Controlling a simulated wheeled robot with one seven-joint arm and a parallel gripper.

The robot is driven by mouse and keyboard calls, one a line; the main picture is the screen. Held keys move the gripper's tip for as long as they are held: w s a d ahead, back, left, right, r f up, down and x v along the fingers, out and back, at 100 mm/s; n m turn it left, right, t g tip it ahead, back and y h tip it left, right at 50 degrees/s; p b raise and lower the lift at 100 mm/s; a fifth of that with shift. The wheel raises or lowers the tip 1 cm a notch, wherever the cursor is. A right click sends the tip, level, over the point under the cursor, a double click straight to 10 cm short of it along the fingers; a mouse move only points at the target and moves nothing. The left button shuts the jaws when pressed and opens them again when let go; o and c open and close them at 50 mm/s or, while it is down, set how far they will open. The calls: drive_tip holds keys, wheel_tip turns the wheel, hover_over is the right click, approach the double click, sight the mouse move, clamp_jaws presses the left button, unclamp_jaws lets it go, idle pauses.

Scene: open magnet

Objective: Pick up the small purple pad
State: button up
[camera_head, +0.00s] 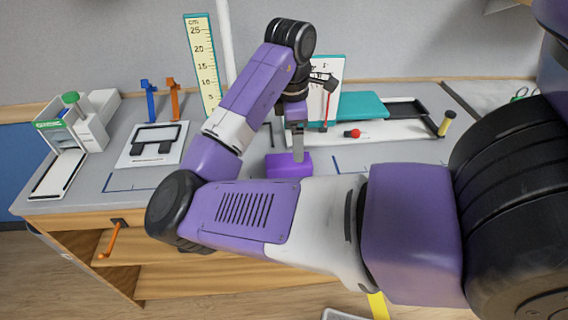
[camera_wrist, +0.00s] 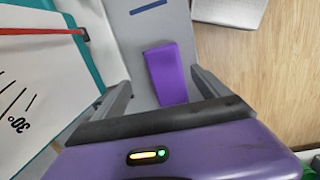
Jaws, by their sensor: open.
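The small purple pad (camera_head: 280,167) lies on the grey worktop near its front, at the middle of the head view. In the wrist view the pad (camera_wrist: 166,75) shows as a purple block between the two fingers. My gripper (camera_head: 298,155) points down over the pad, and one finger overlaps its right part in the head view. In the wrist view my gripper (camera_wrist: 161,80) is open, with one finger on each side of the pad and a gap to both. Whether the fingertips reach down to the pad's height I cannot tell.
A white angle board (camera_head: 337,75) with a red pointer stands behind my gripper, close beside it in the wrist view. A teal block (camera_head: 360,106) and white track (camera_head: 390,130) lie to the right. A tall ruler (camera_head: 203,65) stands behind left. A white frame plate (camera_head: 155,146) lies left.

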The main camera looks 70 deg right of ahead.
sight(289, 159)
drive_tip(key=shift+w+a+r+n+t+y, duration=0.1)
drive_tip(key=shift+w+a+n+t+y, duration=0.2)
drive_tip(key=shift+w+a+y, duration=0.35)
drive_tip(key=shift+w+a+f, duration=0.15)
drive_tip(key=shift+a+f, duration=0.05)
drive_tip(key=shift+f, duration=0.1)
drive_tip(key=shift+d+f, duration=0.2)
drive_tip(key=shift+f, duration=1.6)
drive_tip(key=shift+d+f, duration=0.15)
drive_tip(key=shift+f, duration=1.6)
drive_tip(key=c, duration=1.6)
drive_tip(key=shift+r, duration=0.1)
drive_tip(key=shift+r+p, duration=1.7)
drive_tip(key=shift+r, duration=8.65)
